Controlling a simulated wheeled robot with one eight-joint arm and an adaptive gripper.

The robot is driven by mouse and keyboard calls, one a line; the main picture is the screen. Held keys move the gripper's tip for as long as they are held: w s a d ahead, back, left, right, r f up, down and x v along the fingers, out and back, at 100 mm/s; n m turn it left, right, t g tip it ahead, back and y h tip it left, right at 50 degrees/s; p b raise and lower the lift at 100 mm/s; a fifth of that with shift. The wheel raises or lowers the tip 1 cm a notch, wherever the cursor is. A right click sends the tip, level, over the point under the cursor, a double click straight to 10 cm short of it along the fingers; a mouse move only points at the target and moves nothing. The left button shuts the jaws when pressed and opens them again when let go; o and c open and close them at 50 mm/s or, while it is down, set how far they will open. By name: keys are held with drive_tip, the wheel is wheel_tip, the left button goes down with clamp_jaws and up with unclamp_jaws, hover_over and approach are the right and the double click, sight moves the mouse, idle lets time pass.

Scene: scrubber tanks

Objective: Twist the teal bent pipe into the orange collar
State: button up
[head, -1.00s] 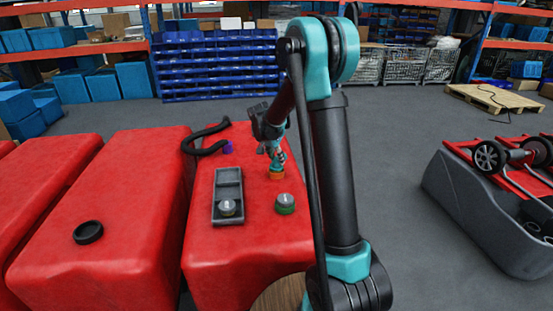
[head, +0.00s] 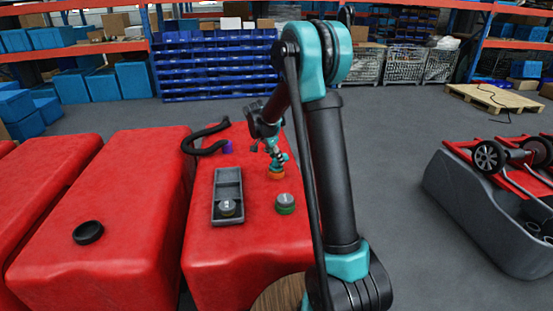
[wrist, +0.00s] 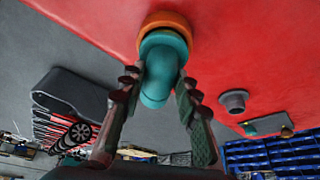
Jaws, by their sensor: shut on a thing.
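The teal bent pipe (wrist: 160,72) stands at the orange collar (wrist: 168,20) in the wrist view, its lower end meeting the collar's ring. How deep it sits inside cannot be told. My gripper (wrist: 158,84) is shut on the teal pipe, one finger on each side of it. In the head view, the pipe (head: 274,153) is small and partly hidden by my gripper (head: 268,136). The orange collar (head: 277,173) is on top of the red tank (head: 235,260), directly below the pipe.
A grey tray (head: 227,182) holding a round cap stands left of the collar. A black hose (head: 205,148) with a purple end lies farther back. A black ring (head: 88,232) sits on the neighbouring tank.

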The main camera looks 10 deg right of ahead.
drive_tip(key=shift+f, duration=0.45)
clamp_jaws()
drive_tip(key=o, duration=2.1)
unclamp_jaws()
drive_tip(key=shift+o, duration=0.2)
drive_tip(key=shift+r, duration=0.1)
drive_tip(key=shift+r, duration=3.45)
drive_tip(key=s+d+f+n+y, duration=0.1)
drive_tip(key=s+n, duration=0.3)
drive_tip(key=s, duration=0.8)
drive_tip(key=s+d+f+n+t+y, duration=0.1)
drive_tip(key=s+f+n, duration=0.3)
drive_tip(key=s, duration=0.8)
drive_tip(key=s+d+f+n+y, duration=0.1)
drive_tip(key=s+f+n+y, duration=0.1)
drive_tip(key=s, duration=1)
drive_tip(key=shift+s+d+f+n+t, duration=0.1)
drive_tip(key=shift+d+f+n+t, duration=0.35)
drive_tip(key=shift+n, duration=0.55)
